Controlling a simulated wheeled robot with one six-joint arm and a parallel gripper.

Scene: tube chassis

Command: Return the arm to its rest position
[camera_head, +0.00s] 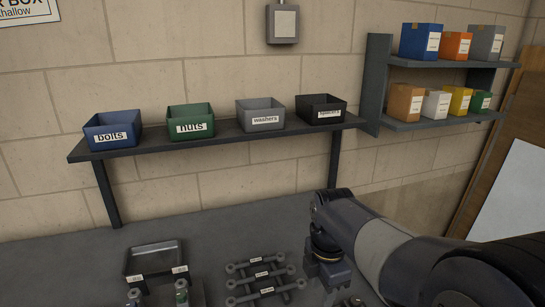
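My arm reaches in from the lower right of the head view, with dark joints and a pale grey link. Its end bends down, and my gripper (328,284) points down at the workbench near the bottom edge. The fingertips are small and dark, and I cannot tell whether they are open or shut, or whether they hold anything. Several grey bar-shaped parts with small white labels (262,275) lie on the bench just left of my gripper.
A dark tray (153,256) stands left on the grey workbench (60,270). Small cylinders (182,290) stand below it. A wall shelf (225,136) carries blue, green, grey and black bins. A second shelf (425,124) at right holds coloured boxes. The bench's left part is clear.

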